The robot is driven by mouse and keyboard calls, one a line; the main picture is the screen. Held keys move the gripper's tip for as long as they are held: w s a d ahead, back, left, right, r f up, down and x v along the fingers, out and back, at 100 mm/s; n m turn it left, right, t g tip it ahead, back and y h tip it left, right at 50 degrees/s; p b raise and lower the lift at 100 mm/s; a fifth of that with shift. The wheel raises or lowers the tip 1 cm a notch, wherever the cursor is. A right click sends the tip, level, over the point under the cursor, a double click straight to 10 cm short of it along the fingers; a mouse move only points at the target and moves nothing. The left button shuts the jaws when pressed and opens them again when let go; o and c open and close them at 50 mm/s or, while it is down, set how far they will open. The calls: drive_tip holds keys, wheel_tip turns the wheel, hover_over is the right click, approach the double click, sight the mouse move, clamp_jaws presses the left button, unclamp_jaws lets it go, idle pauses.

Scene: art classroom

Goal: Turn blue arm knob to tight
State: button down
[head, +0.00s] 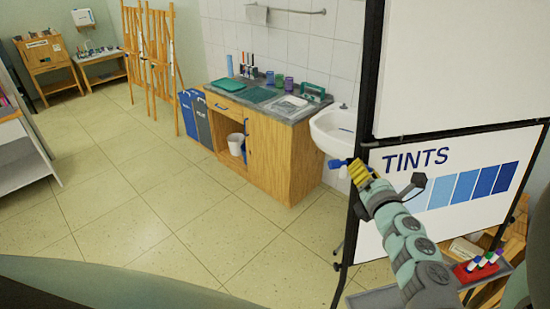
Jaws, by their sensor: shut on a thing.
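The blue arm knob (337,163) shows at the left side of the black upright frame of the whiteboard stand, in front of the white sink. My gripper (352,168), with yellow fingers, reaches up from the lower right across the "TINTS" board and is shut on the blue knob. The fingers hide part of the knob and its joint with the frame. No tight or loose marking can be made out. My arm covers part of the board's lower left area.
The "TINTS" board (400,220) and its black frame (366,80) stand close to my arm. A tray with markers (485,262) is at lower right. A white sink (333,128) and wooden counter (262,150) stand behind. The tiled floor (130,200) at left is clear.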

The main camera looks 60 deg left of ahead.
drive_tip(key=m+p, duration=0.1)
drive_tip(key=m, duration=0.1)
drive_tip(key=m+h+p, duration=0.1)
drive_tip(key=m, duration=0.2)
drive_tip(key=shift+s+a+r+t, duration=0.1)
drive_tip(key=shift+r+t, duration=0.05)
drive_tip(key=shift+t, duration=0.15)
drive_tip(key=m+p, duration=0.3)
drive_tip(key=m, duration=0.2)
drive_tip(key=shift+r+h+p, duration=0.1)
drive_tip(key=shift+h+p, duration=0.3)
drive_tip(key=m+h+p, duration=0.1)
drive_tip(key=m+p, duration=0.4)
drive_tip(key=shift+r, duration=0.1)
drive_tip(key=m+g+p, duration=0.1)
drive_tip(key=m+p, duration=0.2)
drive_tip(key=shift+f+m+p, duration=0.2)
drive_tip(key=shift+m+p, duration=0.4)
drive_tip(key=shift+p, duration=0.05)
drive_tip(key=c, duration=0.6)
unclamp_jaws()
